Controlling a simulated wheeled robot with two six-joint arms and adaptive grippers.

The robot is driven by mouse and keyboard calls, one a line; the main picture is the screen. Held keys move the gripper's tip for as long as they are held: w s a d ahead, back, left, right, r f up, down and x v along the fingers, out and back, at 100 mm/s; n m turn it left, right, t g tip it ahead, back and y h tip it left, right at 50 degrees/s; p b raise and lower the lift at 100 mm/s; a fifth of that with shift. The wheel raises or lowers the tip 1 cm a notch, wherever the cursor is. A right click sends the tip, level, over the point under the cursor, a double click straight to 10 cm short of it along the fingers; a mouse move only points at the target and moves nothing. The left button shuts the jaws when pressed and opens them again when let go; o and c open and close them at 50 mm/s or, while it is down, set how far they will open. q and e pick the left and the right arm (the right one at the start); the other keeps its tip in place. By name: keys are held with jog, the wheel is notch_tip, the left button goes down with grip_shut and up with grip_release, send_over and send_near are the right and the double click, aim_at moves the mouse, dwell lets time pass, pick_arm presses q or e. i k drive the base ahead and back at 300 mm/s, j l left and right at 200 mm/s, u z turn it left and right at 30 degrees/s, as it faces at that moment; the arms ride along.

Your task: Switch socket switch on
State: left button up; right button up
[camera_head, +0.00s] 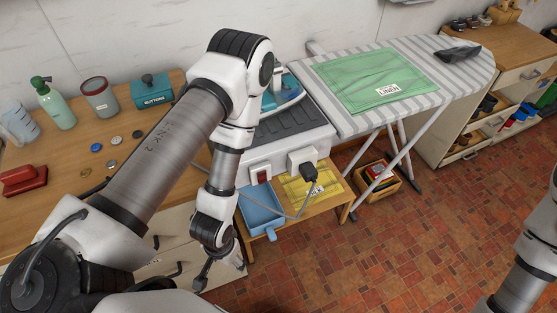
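The socket switch (262,176) is a small dark red rocker on a white plate, on the front face of the light grey unit at the end of the ironing board. Its on or off position is too small to tell. To its right, a black plug (309,173) sits in a white socket, with a grey cord hanging from it. My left gripper (212,276) points down, lower left of the switch and apart from it. Its fingers are small and partly hidden, so I cannot tell whether it is open. My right arm shows at the lower right edge, its gripper out of view.
An iron (285,95) stands on the unit, partly behind my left arm. A blue tray (262,210) and a yellow cloth (312,185) lie on the low shelf below the switch. The ironing board (460,65) extends right. Open tiled floor lies in front.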

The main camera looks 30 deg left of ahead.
aim_at(262, 176)
jog(key=u, duration=0.95)
